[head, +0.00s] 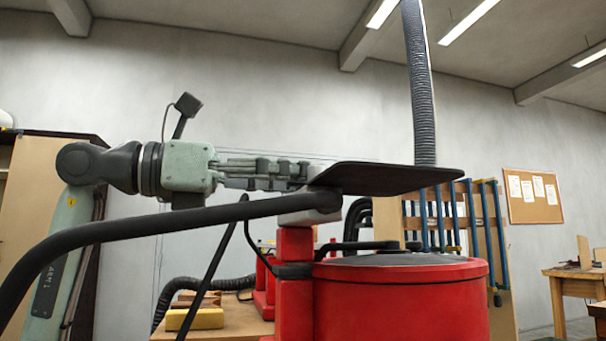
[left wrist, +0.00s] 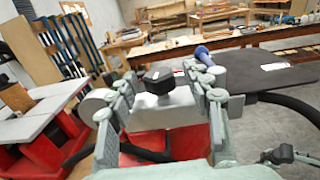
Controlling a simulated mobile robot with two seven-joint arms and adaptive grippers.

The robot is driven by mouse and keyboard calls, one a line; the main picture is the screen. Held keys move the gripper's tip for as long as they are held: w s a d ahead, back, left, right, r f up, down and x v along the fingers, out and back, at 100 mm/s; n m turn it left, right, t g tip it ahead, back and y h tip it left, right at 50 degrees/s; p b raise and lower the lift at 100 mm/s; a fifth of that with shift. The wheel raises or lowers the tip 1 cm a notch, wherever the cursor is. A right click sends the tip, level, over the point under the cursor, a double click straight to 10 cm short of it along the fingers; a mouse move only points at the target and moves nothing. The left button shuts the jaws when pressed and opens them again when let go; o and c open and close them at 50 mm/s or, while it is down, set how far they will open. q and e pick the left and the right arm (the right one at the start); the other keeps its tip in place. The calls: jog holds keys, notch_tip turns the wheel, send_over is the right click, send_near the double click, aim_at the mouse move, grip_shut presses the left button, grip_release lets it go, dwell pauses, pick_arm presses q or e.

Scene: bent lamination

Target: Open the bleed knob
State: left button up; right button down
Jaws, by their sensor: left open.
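In the left wrist view, a black faceted knob (left wrist: 158,80), which looks like the bleed knob, sits on a pale grey block (left wrist: 165,107). My left gripper (left wrist: 159,72) is open, with one finger on each side of the knob. I cannot tell whether either finger touches it. In the head view my left gripper (head: 300,172) comes in level from the left, over the grey block (head: 310,210) on a red post. The knob is hidden there by the gripper and a dark flat plate (head: 385,179). My right gripper is not in view.
A red drum (head: 400,300) with a grey top stands right of the post. A thick black hose (head: 130,228) crosses below my left arm. A blue-handled part (left wrist: 205,55) stands beyond the right finger. Blue clamps (head: 455,215) hang on a rack behind.

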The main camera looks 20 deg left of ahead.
pick_arm(q)
jog(key=shift+w+d, duration=0.35)
jog(key=shift+d, duration=0.1)
jog(key=shift+c, duration=0.3)
grip_shut()
jog(key=shift+n+t+y, duration=0.8)
jog(key=shift+t, duration=0.2)
jog(key=shift+o, duration=0.3)
grip_release()
jog(key=v, duration=1.2)
